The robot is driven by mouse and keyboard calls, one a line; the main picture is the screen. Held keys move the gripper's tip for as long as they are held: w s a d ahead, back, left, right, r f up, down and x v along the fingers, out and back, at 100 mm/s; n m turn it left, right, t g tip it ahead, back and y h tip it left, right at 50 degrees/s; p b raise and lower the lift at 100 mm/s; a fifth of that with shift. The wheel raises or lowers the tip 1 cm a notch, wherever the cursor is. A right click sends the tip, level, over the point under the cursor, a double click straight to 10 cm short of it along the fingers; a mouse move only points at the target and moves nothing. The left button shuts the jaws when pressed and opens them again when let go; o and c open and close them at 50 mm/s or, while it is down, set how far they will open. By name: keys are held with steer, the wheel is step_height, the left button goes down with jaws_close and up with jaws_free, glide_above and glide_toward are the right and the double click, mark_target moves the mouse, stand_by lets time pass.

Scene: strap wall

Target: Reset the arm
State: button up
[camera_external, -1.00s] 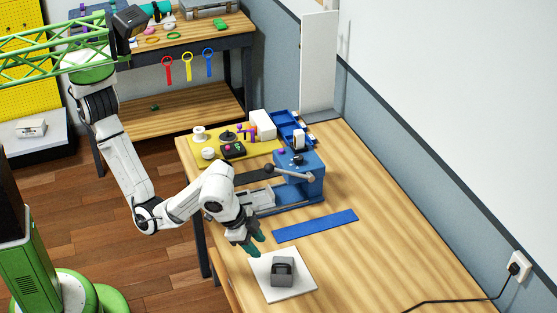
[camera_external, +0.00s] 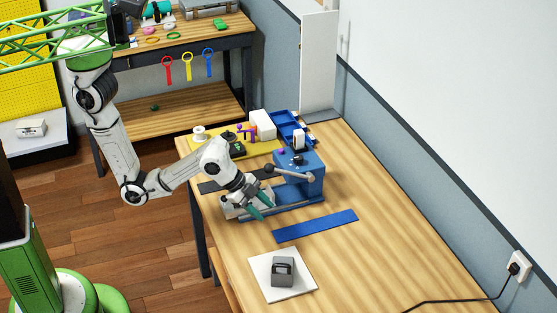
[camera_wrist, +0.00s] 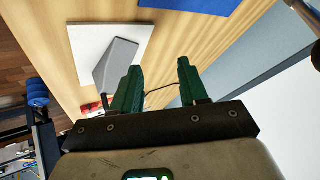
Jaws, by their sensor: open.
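My gripper (camera_external: 262,205) is over the workbench, in front of the blue machine (camera_external: 298,178) with a lever. Its green fingers are apart with nothing between them; in the wrist view my gripper (camera_wrist: 160,88) shows the same gap. A grey block with a handle-like opening (camera_external: 282,271) sits on a white square plate (camera_external: 262,287) near the bench's front. In the wrist view the grey block (camera_wrist: 117,65) and the white plate (camera_wrist: 88,42) lie beyond the left finger, apart from it.
A blue strip (camera_external: 315,226) lies on the bench right of my gripper. A yellow mat (camera_external: 215,147) with small items and a blue tray (camera_external: 290,128) are farther back. A black cable (camera_external: 450,301) runs to a wall socket.

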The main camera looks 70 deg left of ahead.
steer(key=s+a+f+n+g+y+p, duration=0.1)
steer(key=s+a+f+y, duration=0.2)
steer(key=s+a+y, duration=0.6)
steer(key=s+a+f+n+g+y, duration=0.25)
steer(key=s+a, duration=0.35)
steer(key=a, duration=0.6)
steer(key=s+f+n+g+h+b, duration=0.1)
steer(key=s+f+n+h+b, duration=0.1)
steer(key=f, duration=0.4)
steer(key=s+d+f+n+g+h+b, duration=0.1)
steer(key=s+f+n+h+b, duration=0.2)
steer(key=f+n+h, duration=0.2)
steer(key=shift+s+f+n+b, duration=0.35)
steer(key=shift+f+n, duration=0.2)
steer(key=shift+f, duration=0.25)
steer(key=shift+h, duration=0.25)
